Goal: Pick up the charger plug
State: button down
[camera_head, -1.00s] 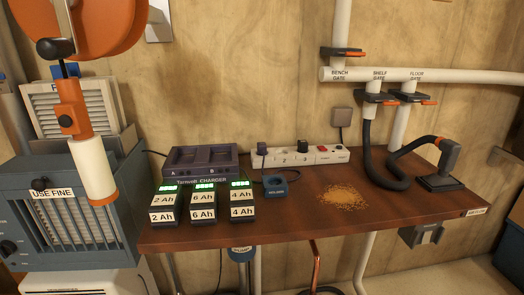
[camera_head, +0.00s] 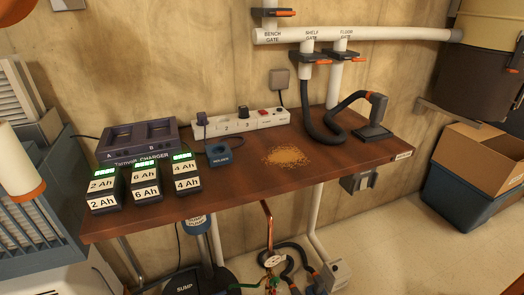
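A white power strip (camera_head: 268,119) lies along the back of the wooden bench against the wall. A dark purple plug (camera_head: 201,118) stands in its left end, and a black plug (camera_head: 243,112) stands further right in it. The purple-grey charger (camera_head: 140,140), with empty bays A and B, sits left of the strip. The purple plug matches the charger's colour, but I cannot trace its full cord. My gripper is not in view.
Battery packs (camera_head: 187,181) labelled 2, 6 and 4 Ah stand at the bench's front left. A blue holder (camera_head: 219,156) sits before the strip, beside a sawdust pile (camera_head: 286,157). A black hose (camera_head: 314,122) and its nozzle stand right. Bare bench (camera_head: 245,182) lies in front.

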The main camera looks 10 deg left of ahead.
aim_at(202, 119)
jog(key=i+l, duration=0.3)
jog(key=l+u, duration=0.1)
jog(key=u, duration=0.35)
jog(key=l+u, duration=0.1)
jog(key=u, duration=0.3)
jog(key=l+u, duration=0.1)
jog(key=u, duration=0.35)
jog(key=i, duration=0.05)
